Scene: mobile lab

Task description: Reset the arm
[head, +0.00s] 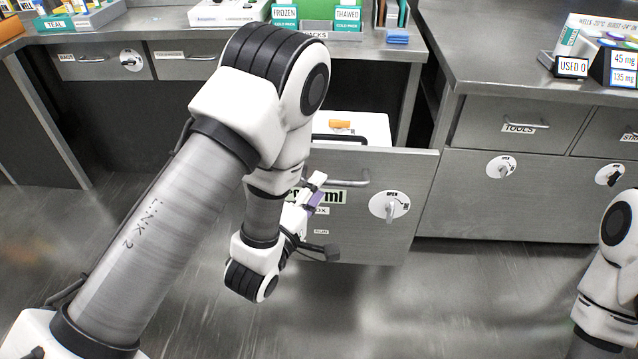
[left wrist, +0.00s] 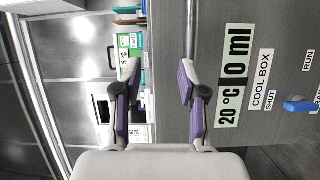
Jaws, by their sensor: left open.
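My left arm fills the middle of the head view. Its left gripper (head: 314,190) is partly hidden behind the wrist, in front of the pulled-out drawer (head: 415,165). In the left wrist view the left gripper (left wrist: 158,82) is open, with purple pads apart and nothing between them. The drawer's bar handle (left wrist: 192,35) shows just beyond the right-hand finger; I cannot tell whether they touch. Part of my right arm shows at the right edge of the head view; its gripper is out of view.
The drawer holds a white box (head: 372,127) with an orange item (head: 340,124) on top. A dial (head: 390,206) is on its front. Steel counters (head: 480,65) carry racks and boxes. The floor (head: 460,300) in front is clear.

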